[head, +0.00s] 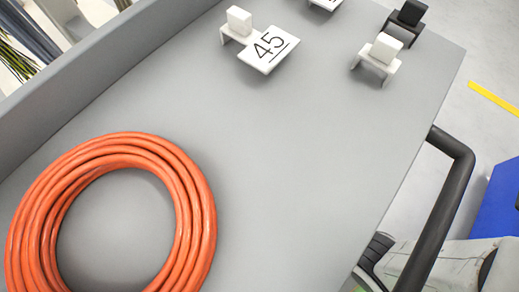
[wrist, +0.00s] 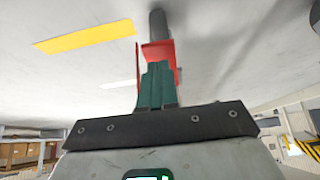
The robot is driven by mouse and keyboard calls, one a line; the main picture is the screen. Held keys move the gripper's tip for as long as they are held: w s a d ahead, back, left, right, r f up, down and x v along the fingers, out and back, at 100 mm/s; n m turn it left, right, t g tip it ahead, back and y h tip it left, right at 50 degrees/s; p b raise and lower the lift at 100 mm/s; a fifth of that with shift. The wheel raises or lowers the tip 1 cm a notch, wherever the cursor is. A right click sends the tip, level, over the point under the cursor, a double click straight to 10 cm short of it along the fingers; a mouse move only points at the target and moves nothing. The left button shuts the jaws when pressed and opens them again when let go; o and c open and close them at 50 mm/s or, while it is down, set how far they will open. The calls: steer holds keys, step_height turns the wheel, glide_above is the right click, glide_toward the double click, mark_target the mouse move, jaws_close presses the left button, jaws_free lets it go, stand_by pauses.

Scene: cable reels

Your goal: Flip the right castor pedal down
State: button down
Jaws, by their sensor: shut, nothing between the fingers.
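In the wrist view my gripper (wrist: 157,82) shows as green fingers pressed together on a dark bar, with nothing between them. A red part (wrist: 158,47), which looks like a castor pedal, sits right at the fingertips, partly hidden behind them. A dark upright cylinder (wrist: 158,23) adjoins it. Whether the fingers touch the red part, and whether it is up or down, I cannot tell. In the head view neither the pedal nor my fingers show; part of my arm is at the lower right.
The grey cart top (head: 300,170) carries an orange cable coil (head: 190,200), a "45" tag (head: 268,48) and small white and black blocks. A black handle (head: 445,200) sticks out at its right edge. A blue object (head: 500,205) stands beyond. Yellow floor marking (wrist: 85,36) lies nearby.

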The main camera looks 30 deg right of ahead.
steer(key=shift+s+f+t+b, duration=0.2)
steer(key=shift+f+t+b, duration=0.2)
steer(key=shift+f, duration=0.4)
steer(key=shift+f, duration=0.1)
steer(key=p+v, duration=0.9)
steer(key=v, duration=0.5)
steer(key=shift+w, duration=0.35)
